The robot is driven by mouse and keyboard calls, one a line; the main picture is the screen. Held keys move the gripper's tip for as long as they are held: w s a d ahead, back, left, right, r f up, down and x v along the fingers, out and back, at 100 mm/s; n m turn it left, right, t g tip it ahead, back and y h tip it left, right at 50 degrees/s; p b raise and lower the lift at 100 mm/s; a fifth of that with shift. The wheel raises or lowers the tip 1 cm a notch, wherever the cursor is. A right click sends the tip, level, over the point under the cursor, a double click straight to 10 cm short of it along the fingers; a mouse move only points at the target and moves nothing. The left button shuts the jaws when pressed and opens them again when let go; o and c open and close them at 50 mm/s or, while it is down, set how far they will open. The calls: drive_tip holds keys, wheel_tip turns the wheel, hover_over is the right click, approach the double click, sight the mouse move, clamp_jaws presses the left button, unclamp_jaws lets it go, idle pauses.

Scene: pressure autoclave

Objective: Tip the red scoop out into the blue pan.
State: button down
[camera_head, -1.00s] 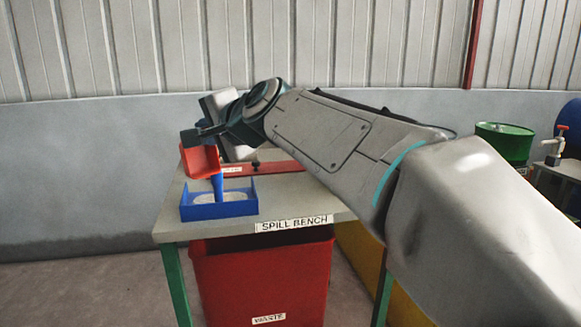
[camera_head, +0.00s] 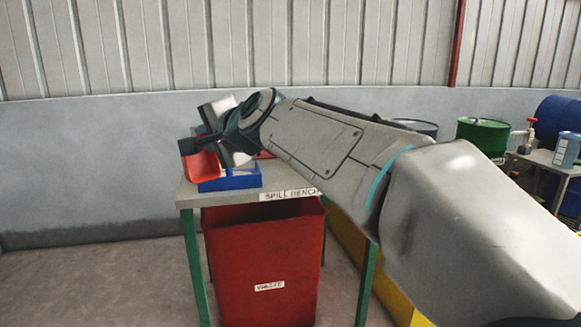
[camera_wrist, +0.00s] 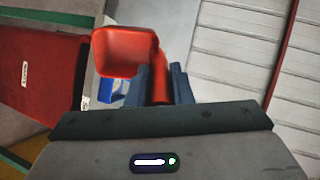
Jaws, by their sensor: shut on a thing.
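The red scoop (camera_head: 203,167) hangs from my gripper (camera_head: 189,147) in the head view, in front of the left end of the blue pan (camera_head: 235,181). The scoop hides that end of the pan, and I cannot tell whether it is directly above it. In the wrist view my gripper (camera_wrist: 162,85) is shut on the scoop's handle. The scoop (camera_wrist: 125,52) has its open bowl towards the camera, and no contents show inside. A small part of the blue pan (camera_wrist: 117,91) shows behind and below it.
The pan stands on the grey spill bench (camera_head: 290,182). A red waste bin (camera_head: 265,250) is under the bench. A green drum (camera_head: 484,136) and a side table (camera_head: 548,163) stand at the right. A wall runs behind the bench.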

drive_tip(key=w+d+f+m+t+h+b, duration=0.1)
drive_tip(key=w+d+f+m+h, duration=0.25)
drive_tip(key=f, duration=0.55)
drive_tip(key=w+d+f+m+t+h+b, duration=0.15)
drive_tip(key=w+d+f, duration=0.25)
drive_tip(key=d+f, duration=0.4)
drive_tip(key=w+d+f+m+t+h+b, duration=0.1)
drive_tip(key=w+d+f+m+h, duration=0.25)
drive_tip(key=f, duration=0.65)
drive_tip(key=s+d+f+m+h+b, duration=0.1)
drive_tip(key=s+d+f+m+h, duration=0.2)
drive_tip(key=d+f, duration=0.6)
drive_tip(key=s+d+f+h+b, duration=0.1)
drive_tip(key=s+d+f+h, duration=0.35)
drive_tip(key=f, duration=0.65)
wheel_tip(320, 180, up, 37)
drive_tip(key=d+y+p, duration=0.1)
drive_tip(key=p, duration=3.6)
drive_tip(key=shift+d+r+y, duration=0.2)
drive_tip(key=shift+d+y, duration=0.2)
drive_tip(key=shift+f+g, duration=0.15)
drive_tip(key=shift+g, duration=0.1)
